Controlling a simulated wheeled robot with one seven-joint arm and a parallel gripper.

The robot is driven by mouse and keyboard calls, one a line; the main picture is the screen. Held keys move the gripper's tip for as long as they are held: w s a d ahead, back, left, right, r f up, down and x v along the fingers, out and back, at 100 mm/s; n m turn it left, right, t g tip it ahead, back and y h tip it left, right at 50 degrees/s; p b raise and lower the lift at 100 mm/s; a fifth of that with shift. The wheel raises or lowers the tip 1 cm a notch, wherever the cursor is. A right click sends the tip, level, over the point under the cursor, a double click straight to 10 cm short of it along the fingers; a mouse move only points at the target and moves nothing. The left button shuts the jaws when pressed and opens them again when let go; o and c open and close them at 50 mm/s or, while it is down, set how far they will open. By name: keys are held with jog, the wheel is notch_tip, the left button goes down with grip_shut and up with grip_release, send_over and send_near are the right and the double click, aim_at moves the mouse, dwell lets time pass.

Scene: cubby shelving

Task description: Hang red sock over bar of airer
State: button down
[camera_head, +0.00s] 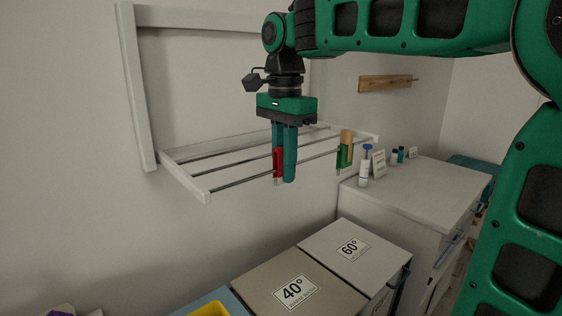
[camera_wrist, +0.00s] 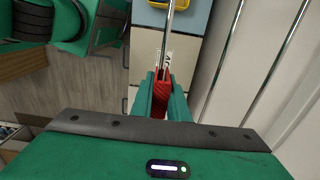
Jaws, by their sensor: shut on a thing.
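The red sock (camera_head: 278,164) is between the fingers of my gripper (camera_head: 287,178), at the front bar of the white airer (camera_head: 182,180) on the wall. In the wrist view the red sock (camera_wrist: 162,96) is pinched between the green fingers, and the metal bar (camera_wrist: 168,32) runs up to its top end. The sock appears to lie at or around the bar. My fingers hide part of it, so I cannot tell how far it drapes on each side. My gripper points down and is shut on the sock.
A green piece (camera_head: 343,157) and a tan piece (camera_head: 347,138) are on the airer's bars at right. A white cabinet (camera_head: 425,185) holds small bottles and a sign. Below stand bins marked 40° (camera_head: 262,283) and 60° (camera_head: 325,240). A wooden rail (camera_head: 385,83) is on the wall.

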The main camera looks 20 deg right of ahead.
jog(key=shift+f, duration=1.6)
jog(key=shift+f, duration=0.1)
jog(key=c, duration=1.6)
grip_release()
jog(key=shift+c, duration=0.2)
jog(key=shift+w+r, duration=0.1)
jog(key=shift+r, duration=5.25)
